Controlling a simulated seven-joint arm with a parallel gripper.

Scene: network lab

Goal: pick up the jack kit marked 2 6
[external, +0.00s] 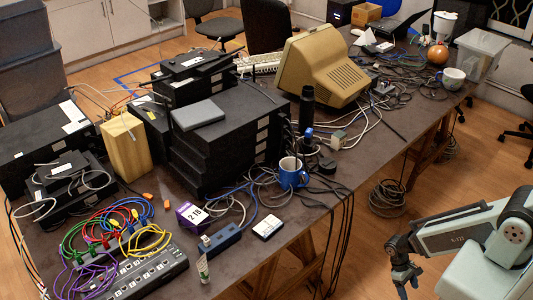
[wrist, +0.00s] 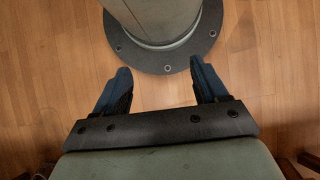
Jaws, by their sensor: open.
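A small purple box (external: 192,217) with a white label stands on the table near its front edge. The label starts with a 2; the rest is too small to read for sure, so I cannot tell whether this is the jack kit marked 2 6. A flat white-topped box (external: 267,227) lies to its right, its marking unreadable. My gripper (external: 404,285) hangs low at the lower right, over the floor and away from the table. In the wrist view my gripper (wrist: 160,68) is open and empty, its two dark fingers apart, with wooden floor and my own base beyond.
A blue mug (external: 292,174), a blue device (external: 220,239) and loose cables surround the boxes. Stacked black units (external: 215,150) rise behind. Cables hang over the table's front edge.

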